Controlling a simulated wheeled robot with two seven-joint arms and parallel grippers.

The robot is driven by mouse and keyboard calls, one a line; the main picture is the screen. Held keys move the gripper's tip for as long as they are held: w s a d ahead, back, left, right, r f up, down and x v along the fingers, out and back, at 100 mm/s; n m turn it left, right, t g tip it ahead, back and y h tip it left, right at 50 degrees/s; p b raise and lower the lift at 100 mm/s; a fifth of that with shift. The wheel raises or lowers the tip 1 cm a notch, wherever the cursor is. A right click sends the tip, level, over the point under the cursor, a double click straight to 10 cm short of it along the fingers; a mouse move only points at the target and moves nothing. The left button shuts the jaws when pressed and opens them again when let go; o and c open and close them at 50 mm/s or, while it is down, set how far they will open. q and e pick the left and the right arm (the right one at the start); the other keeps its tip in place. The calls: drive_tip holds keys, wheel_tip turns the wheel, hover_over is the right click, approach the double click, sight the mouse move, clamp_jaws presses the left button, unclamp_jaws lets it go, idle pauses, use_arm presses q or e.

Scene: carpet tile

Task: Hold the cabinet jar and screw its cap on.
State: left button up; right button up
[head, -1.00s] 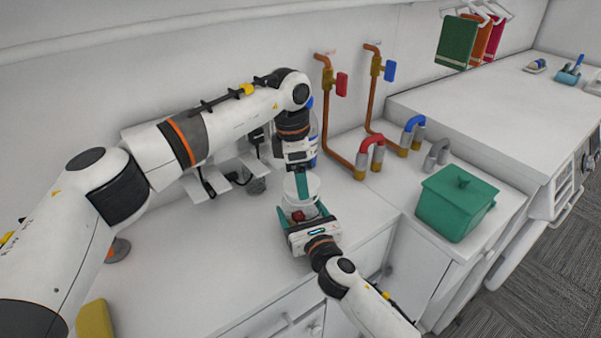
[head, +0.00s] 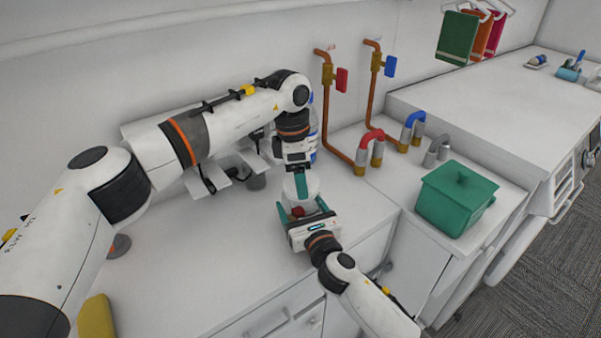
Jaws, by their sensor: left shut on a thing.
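The cabinet jar (head: 309,207) stands on the white worktop, pale, with something red showing low on its near side. A white round cap (head: 311,188) shows at its top; I cannot tell how it sits on the rim. My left gripper (head: 300,186) comes down from above, its teal fingers shut on the cap and hiding part of it. My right gripper (head: 302,210) reaches in from the front, with a teal finger on each side of the jar. Whether those fingers press on the jar cannot be made out.
Copper pipes with a red valve (head: 341,80) and a blue valve (head: 390,66) rise behind. Red and blue pipe bends stand to the right, near a green lidded box (head: 456,198). A yellow object (head: 96,321) lies front left. The worktop left of the jar is mostly clear.

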use_arm(q)
drive_tip(key=m, duration=0.6)
drive_tip(key=shift+m+g, duration=0.3)
drive_tip(key=m, duration=0.4)
drive_tip(key=shift+w+y, duration=0.1)
drive_tip(key=shift+y, duration=0.2)
drive_tip(key=m, duration=0.3)
drive_tip(key=shift+d+m+g, duration=0.1)
drive_tip(key=shift+m+g, duration=0.3)
drive_tip(key=m+y, duration=0.1)
drive_tip(key=m, duration=1)
drive_tip(key=shift+y, duration=0.3)
drive_tip(key=o, duration=0.9)
